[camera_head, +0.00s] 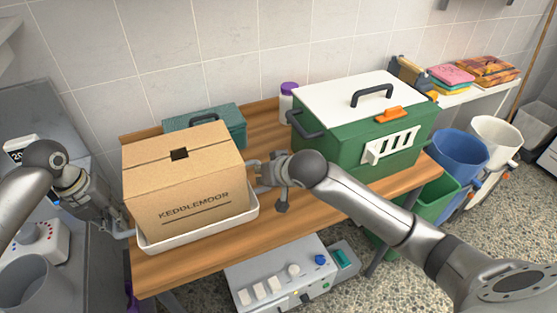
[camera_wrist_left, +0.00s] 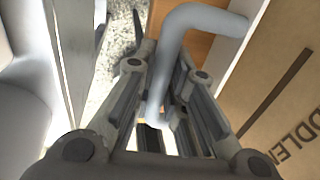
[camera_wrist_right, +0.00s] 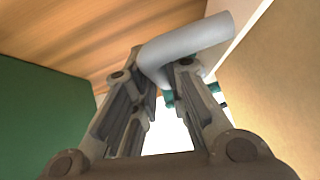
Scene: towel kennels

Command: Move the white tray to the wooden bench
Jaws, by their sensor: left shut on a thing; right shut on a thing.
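The white tray (camera_head: 200,234) carries a cardboard box (camera_head: 190,178) marked KEDDLEMOOR, over the left part of the wooden bench (camera_head: 310,203). The tray looks level; I cannot tell whether it touches the bench top. My left gripper (camera_head: 116,228) is shut on the grey handle at the tray's left end; the bent handle also shows between its fingers in the left wrist view (camera_wrist_left: 178,35). My right gripper (camera_head: 260,178) is shut on the handle at the right end, seen in the right wrist view (camera_wrist_right: 195,47). The box hides most of the tray floor.
A green cooler (camera_head: 345,143) with a white lid stands right of the tray. A teal case (camera_head: 230,117) and a purple-capped bottle (camera_head: 289,100) are behind. A grey counter (camera_head: 75,125) lies left, a white control box (camera_head: 285,280) below in front. Bare bench shows right of the tray.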

